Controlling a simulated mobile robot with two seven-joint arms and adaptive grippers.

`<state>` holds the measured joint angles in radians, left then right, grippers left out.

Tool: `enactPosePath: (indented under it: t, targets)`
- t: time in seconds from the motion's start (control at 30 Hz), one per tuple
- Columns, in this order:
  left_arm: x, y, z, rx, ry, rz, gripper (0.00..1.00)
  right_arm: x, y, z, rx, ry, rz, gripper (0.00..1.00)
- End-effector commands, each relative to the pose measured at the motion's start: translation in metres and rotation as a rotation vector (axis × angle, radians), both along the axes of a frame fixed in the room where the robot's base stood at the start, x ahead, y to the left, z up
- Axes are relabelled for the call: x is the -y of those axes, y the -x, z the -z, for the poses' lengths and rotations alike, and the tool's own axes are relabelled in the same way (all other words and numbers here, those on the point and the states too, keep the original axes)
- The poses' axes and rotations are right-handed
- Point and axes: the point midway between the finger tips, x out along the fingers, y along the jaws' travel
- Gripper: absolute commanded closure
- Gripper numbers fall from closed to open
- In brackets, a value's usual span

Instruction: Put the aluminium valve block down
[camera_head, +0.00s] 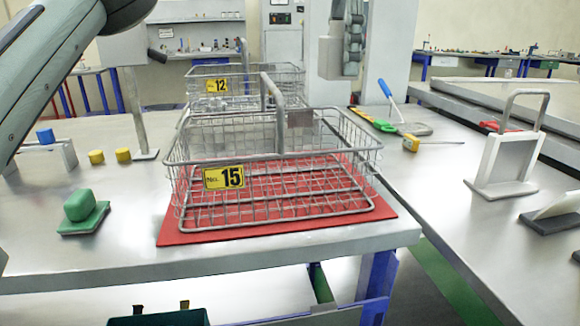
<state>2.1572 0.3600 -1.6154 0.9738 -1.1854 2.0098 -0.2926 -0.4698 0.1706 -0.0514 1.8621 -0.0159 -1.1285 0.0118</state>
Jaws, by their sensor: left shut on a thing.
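My left gripper (353,48) hangs at the top centre, seen nearly edge-on with its upper part cut off by the frame. It is shut on a pale grey block (331,58), which looks like the aluminium valve block. The block is above and behind the right rear of the near wire basket, clear of the bench. The near basket (273,214), with a yellow No. 15 tag (223,177), stands on a red mat (180,236). My right gripper is not in view.
A second wire basket (293,77), tagged 12, stands behind. Green (84,211) and yellow blocks (122,155) are on the left. Bare bench (130,225) lies left of the mat.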

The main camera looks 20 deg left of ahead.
Motion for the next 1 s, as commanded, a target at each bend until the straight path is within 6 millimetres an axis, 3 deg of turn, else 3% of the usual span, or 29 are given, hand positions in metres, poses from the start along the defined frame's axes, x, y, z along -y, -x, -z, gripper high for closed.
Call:
enactPosePath:
  t: [0.17, 0.5, 0.6, 1.0]
  targets:
    - [0.000, 0.001, 0.011, 0.000, 0.001, 0.002, 1.00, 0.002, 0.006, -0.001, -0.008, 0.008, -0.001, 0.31]
    - [0.000, 0.001, 0.097, -0.003, 0.003, 0.003, 1.00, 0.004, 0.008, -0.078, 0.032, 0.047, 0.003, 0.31]
    - [0.000, 0.001, 0.115, 0.000, 0.001, 0.001, 1.00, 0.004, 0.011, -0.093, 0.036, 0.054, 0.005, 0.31]
    - [0.000, 0.001, 0.150, 0.001, 0.001, 0.001, 1.00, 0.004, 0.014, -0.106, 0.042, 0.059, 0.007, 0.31]
